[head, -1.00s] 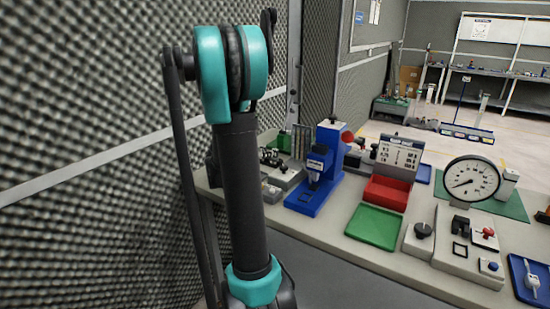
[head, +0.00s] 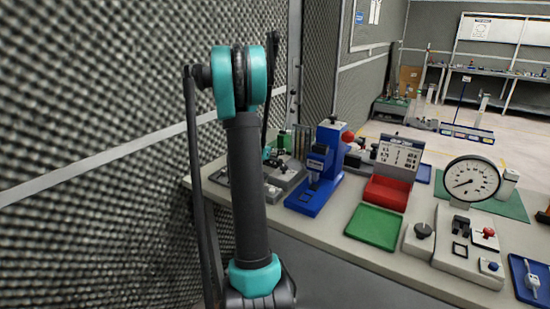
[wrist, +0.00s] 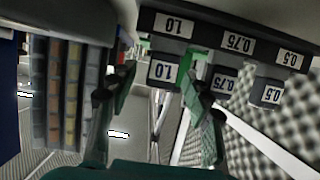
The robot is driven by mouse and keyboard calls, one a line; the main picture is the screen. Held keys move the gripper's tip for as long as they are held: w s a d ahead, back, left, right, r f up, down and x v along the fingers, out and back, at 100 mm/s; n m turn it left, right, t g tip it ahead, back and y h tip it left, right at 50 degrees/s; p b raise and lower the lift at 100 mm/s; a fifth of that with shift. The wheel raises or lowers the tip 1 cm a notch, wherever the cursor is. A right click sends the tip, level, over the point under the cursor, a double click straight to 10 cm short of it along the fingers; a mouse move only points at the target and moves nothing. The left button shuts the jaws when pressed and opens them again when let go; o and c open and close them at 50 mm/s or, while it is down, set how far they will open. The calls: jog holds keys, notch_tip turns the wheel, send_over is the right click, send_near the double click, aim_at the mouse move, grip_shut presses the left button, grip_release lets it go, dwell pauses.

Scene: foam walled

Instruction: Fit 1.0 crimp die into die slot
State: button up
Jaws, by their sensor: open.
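In the wrist view the 1.0 crimp die (wrist: 163,70) is a dark block with a white 1.0 label, below a matching 1.0 label on the rack edge (wrist: 190,26). My gripper (wrist: 160,98) is open, with its two teal and dark fingers on either side of the 1.0 die in the picture; I cannot tell whether they touch it. The 0.75 die (wrist: 224,82) and 0.5 die (wrist: 268,92) sit beside it. In the head view a blue press (head: 318,172) stands right of the grey die rack (head: 287,180). Its die slot is too small to make out.
Coloured strips (wrist: 60,85) stand left of the fingers in the wrist view. A red bin (head: 385,192), green tray (head: 374,226) and dial gauge (head: 470,182) lie to the right on the bench. A dark textured wall (head: 90,120) is close on the left.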

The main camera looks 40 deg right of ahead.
grip_shut()
dwell(0.3)
jog(key=shift+r, duration=0.15)
